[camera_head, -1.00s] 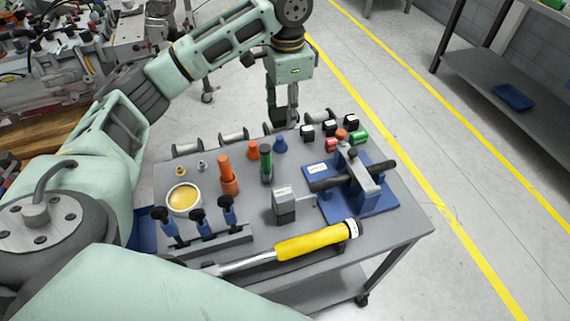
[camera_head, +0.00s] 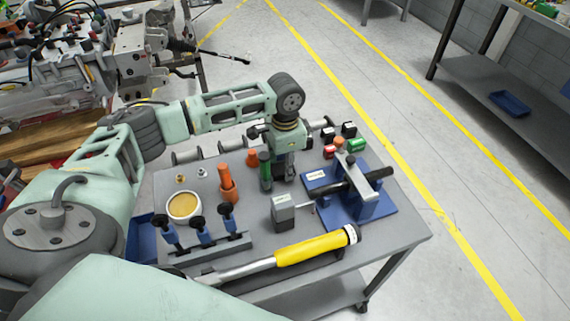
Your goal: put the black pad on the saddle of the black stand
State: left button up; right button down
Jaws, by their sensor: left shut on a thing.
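My left gripper (camera_head: 280,177) points straight down over the middle of the table, right of a dark green cylinder (camera_head: 265,168). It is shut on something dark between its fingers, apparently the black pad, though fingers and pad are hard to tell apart. A dark grey block with a white label (camera_head: 284,216) stands in front of the gripper; I cannot tell whether it is the black stand. My right gripper is not in view.
Small black, red and green blocks (camera_head: 357,146) stand at the back right. An orange piece (camera_head: 228,182), a yellow-filled dish (camera_head: 183,206) and blue clamps (camera_head: 198,230) are left. A yellow-handled tool (camera_head: 310,246) lies along the front of the grey table (camera_head: 395,243).

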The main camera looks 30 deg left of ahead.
pick_arm(q)
jog(key=o, duration=0.9)
jog(key=shift+f, duration=0.15)
